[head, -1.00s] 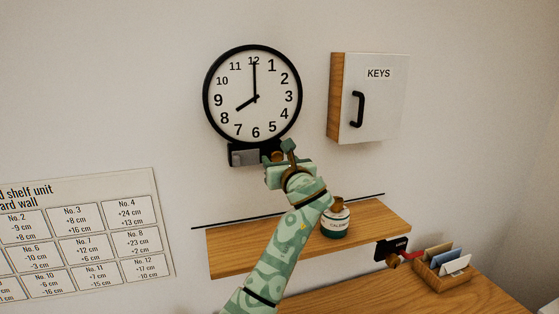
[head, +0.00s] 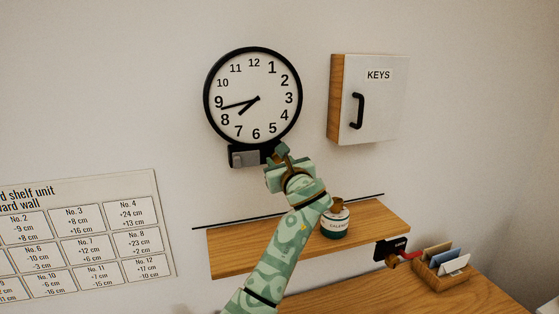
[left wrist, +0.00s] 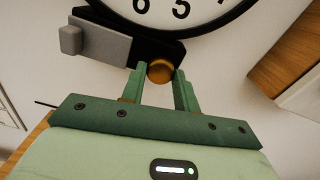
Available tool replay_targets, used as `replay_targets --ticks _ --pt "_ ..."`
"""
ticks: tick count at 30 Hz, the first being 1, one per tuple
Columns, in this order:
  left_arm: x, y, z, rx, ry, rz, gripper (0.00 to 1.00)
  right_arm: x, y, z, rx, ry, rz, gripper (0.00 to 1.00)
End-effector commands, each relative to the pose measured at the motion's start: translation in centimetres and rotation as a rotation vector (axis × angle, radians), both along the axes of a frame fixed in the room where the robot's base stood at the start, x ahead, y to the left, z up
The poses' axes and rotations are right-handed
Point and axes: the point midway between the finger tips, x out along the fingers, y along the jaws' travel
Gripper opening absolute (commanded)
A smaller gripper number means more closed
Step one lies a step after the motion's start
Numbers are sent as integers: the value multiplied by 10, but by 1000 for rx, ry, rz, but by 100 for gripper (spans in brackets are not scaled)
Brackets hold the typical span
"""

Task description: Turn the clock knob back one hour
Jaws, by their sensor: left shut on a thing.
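The round clock (head: 252,75) hangs on the wall, with its short hand between 7 and 8 and its long hand between 8 and 9. Below it is a black housing (head: 236,148) with a grey block (head: 245,159) on its left part. The brass round knob (left wrist: 160,70) shows in the left wrist view at the housing's right part. My left gripper (left wrist: 158,84) is shut on the knob, one finger on each side. In the head view my left gripper (head: 282,160) hides most of the knob. My right gripper is out of view.
A key cabinet (head: 370,105) with a black handle hangs right of the clock. A wooden shelf (head: 240,250) below carries a labelled bottle (head: 334,224). A letter holder (head: 440,280) stands on the lower wooden surface. A printed sheet (head: 85,235) is on the left wall.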

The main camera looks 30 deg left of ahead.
Motion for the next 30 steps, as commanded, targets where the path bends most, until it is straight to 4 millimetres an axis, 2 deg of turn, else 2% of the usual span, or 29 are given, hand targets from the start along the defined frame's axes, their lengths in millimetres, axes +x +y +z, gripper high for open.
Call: replay_targets --ticks 15,30 --pt "1 -1 0 -206 -237 0 8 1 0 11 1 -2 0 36" --pt "0 -1 0 -246 -286 1 8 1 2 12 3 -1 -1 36"
